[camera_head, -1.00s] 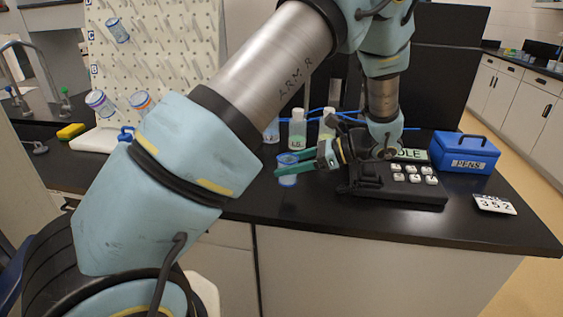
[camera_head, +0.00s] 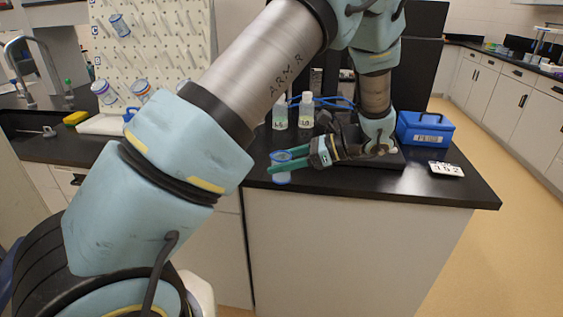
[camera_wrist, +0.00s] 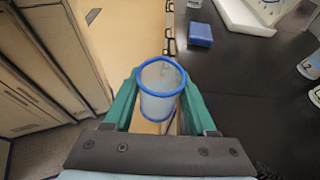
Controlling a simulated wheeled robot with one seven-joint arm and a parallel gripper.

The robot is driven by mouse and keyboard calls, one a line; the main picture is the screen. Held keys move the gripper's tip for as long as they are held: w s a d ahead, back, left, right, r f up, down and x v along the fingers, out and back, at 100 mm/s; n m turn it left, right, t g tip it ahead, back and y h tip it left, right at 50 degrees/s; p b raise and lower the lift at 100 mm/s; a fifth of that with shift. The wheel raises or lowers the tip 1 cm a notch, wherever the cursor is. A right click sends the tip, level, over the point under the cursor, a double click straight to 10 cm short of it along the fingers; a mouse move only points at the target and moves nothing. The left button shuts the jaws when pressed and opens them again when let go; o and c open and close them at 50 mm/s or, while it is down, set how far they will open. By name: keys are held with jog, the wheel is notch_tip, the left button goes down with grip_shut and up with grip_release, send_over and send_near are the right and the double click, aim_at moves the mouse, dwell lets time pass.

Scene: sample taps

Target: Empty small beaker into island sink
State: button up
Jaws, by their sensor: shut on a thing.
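The small beaker (camera_head: 281,168) is clear with a blue rim and is held upright or nearly so at the counter's front edge. My gripper (camera_head: 283,163) has green fingers shut on its sides. In the wrist view the beaker (camera_wrist: 160,90) sits between the two green fingers of my gripper (camera_wrist: 160,95), with pale floor and the counter edge behind it. I cannot tell how much liquid is in it. The island sink (camera_head: 30,122) is at the far left of the head view, with a curved metal faucet (camera_head: 18,62) over it.
A pegboard rack (camera_head: 150,50) holds several beakers and stands left of centre. A yellow sponge (camera_head: 75,118) lies beside the sink. Labelled bottles (camera_head: 280,112) stand behind my gripper. A blue box (camera_head: 425,128) and a number card (camera_head: 446,169) are at the right. Counter between sink and gripper is partly hidden by my arm.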

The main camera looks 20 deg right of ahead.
jog(key=shift+s+a+f, duration=0.15)
jog(key=shift+s+a, duration=0.05)
jog(key=shift+a, duration=0.05)
jog(key=shift+w+a+f, duration=0.35)
jog(key=shift+a+f, duration=0.15)
jog(key=shift+a, duration=0.05)
jog(key=w+a+f+m+t, duration=0.1)
jog(key=w+a+f, duration=0.2)
jog(key=a+f, duration=0.7)
jog(key=w+a+f+m+t+h, duration=0.1)
jog(key=w+a+f, duration=0.2)
jog(key=a+f, duration=0.7)
jog(key=shift+w+a+f+m, duration=0.2)
jog(key=shift+a+f+m, duration=0.1)
jog(key=shift+a, duration=2.1)
jog(key=shift+r, duration=0.1)
